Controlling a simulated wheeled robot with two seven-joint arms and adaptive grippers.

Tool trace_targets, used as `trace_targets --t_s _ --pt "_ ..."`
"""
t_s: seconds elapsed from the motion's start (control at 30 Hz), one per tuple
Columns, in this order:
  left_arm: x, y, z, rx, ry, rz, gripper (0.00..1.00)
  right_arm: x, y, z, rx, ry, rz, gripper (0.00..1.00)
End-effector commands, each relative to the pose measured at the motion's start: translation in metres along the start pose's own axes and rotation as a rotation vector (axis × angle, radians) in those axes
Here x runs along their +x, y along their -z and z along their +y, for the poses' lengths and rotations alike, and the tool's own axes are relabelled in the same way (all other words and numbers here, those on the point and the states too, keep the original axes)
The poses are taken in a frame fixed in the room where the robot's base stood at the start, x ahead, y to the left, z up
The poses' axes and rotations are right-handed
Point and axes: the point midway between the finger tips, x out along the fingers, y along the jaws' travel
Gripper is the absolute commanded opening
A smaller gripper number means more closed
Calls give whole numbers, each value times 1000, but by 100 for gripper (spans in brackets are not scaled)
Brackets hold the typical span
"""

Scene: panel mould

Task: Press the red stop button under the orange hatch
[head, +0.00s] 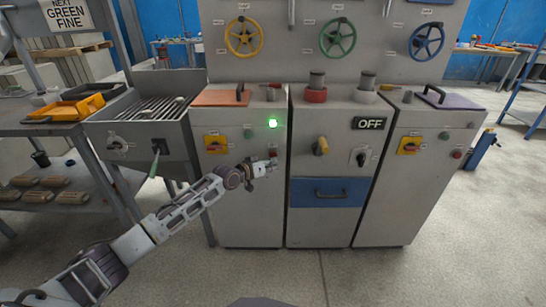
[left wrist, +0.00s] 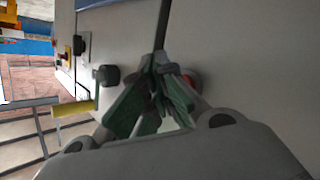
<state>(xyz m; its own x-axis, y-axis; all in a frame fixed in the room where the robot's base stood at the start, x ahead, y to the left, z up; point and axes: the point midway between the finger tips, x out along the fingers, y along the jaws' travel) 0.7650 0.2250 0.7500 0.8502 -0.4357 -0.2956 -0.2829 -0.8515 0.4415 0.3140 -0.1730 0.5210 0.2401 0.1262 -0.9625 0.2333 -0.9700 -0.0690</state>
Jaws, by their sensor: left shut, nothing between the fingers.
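The orange hatch (head: 222,97) is a flat lid with a black handle on top of the left cabinet, and it lies closed. Below it, on that cabinet's front, a small red button (head: 272,151) shows just above my left gripper (head: 271,163). In the left wrist view a red button (left wrist: 191,81) shows partly behind the shut fingers of my left gripper (left wrist: 165,62). The fingertips are close to the panel beside the button; I cannot tell whether they touch it. The gripper is empty. My right gripper is not in view.
A green lamp (head: 272,124) is lit above the red button. A yellow switch plate (head: 215,144) is on the same front. The middle cabinet has an OFF sign (head: 370,124) and a blue drawer (head: 325,193). The floor in front is clear.

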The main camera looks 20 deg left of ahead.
Motion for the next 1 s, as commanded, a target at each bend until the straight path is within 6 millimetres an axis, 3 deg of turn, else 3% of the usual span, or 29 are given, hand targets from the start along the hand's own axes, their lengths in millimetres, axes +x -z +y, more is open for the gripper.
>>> trace_targets --t_s 1.0 --pt "6 4 -4 1 0 -1 0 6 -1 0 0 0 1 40"
